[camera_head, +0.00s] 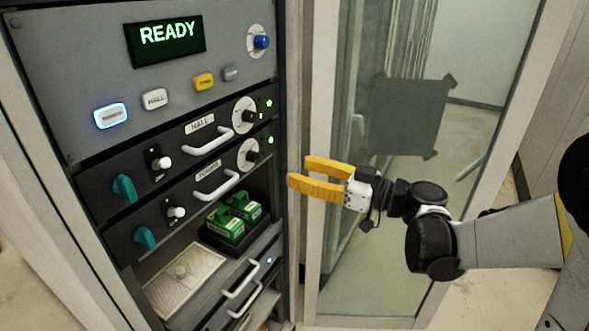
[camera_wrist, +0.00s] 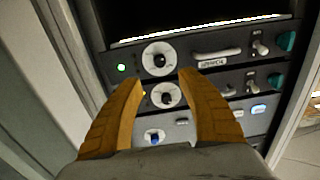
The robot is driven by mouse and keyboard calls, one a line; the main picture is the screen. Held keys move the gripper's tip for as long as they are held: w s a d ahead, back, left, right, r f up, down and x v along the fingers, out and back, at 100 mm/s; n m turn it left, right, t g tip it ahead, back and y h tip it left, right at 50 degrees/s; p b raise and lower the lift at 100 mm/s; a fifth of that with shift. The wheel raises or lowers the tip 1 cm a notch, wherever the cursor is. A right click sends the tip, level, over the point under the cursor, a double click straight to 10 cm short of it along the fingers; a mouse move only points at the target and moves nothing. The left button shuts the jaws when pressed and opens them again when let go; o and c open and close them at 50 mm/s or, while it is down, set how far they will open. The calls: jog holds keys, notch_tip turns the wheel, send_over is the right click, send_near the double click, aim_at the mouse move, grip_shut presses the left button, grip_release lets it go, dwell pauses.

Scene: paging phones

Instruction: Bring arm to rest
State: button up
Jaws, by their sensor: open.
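My gripper (camera_head: 308,176) has two yellow padded fingers. In the head view it hangs in free air to the right of the equipment rack, in front of the glass panel, and it points left. The fingers are apart with nothing between them. In the wrist view the gripper (camera_wrist: 160,85) shows from behind with its fingers spread, and the rack's knobs lie beyond the gap. My arm reaches in from the right side of the head view. No finger appears to touch the rack.
The rack has a lit READY display (camera_head: 166,40), a glowing button (camera_head: 111,116), a HALL unit (camera_head: 200,125) and a TOWER unit below. Green boxes (camera_head: 226,226) sit in a dark tray in the open bay. A glass panel (camera_head: 400,200) stands behind my arm.

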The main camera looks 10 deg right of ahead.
jog(key=s+a+f+m+g+h, duration=0.25)
jog(key=s+f+m+h, duration=0.35)
jog(key=s, duration=0.3)
jog(key=s+d+f+m+h, duration=0.5)
jog(key=s+d+h, duration=0.3)
jog(key=s+d, duration=0.3)
jog(key=shift+g+h, duration=0.3)
jog(key=shift+g, duration=0.15)
